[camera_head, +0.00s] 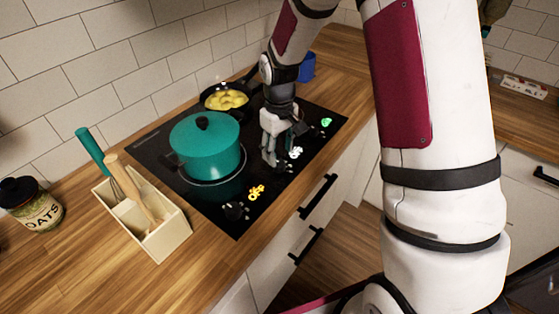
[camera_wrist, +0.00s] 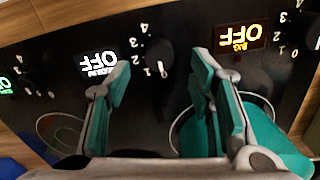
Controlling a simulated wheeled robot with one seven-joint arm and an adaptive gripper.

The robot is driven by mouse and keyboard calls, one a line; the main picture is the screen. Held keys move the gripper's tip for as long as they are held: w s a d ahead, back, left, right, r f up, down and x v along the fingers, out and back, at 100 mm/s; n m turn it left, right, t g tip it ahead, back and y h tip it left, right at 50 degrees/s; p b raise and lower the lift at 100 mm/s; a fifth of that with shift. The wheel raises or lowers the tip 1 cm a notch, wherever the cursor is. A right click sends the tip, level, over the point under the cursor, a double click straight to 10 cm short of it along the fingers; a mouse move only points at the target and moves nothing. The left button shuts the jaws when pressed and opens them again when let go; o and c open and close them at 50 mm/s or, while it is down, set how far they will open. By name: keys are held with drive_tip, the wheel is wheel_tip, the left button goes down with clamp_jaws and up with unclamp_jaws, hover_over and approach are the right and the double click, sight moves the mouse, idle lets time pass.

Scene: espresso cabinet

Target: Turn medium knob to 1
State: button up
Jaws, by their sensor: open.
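The medium knob (camera_wrist: 158,53) is a small dark dial on the black cooktop (camera_head: 160,155), with numbers printed around it. Its white display (camera_wrist: 98,66) reads OFF in the wrist view; that display also shows in the head view (camera_head: 295,152). My gripper (camera_wrist: 160,63) is open, with teal pads. In the wrist view its fingertips appear on either side of the medium knob, with gaps to it; I cannot tell their height above it. In the head view my gripper (camera_head: 274,161) points down beside the teal pot, near the front edge, and the knob is hard to make out there.
A teal lidded pot (camera_head: 207,145) stands close to my gripper. A pan (camera_head: 226,100) with yellow food sits behind. The big knob (camera_head: 235,210) has a yellow OFF display (camera_head: 256,192). A green display (camera_head: 326,122) is at right. A utensil box (camera_head: 150,225) stands left of the cooktop.

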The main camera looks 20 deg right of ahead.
sight(279, 163)
drive_tip(key=shift+f, duration=2.45)
drive_tip(key=c, duration=1.2)
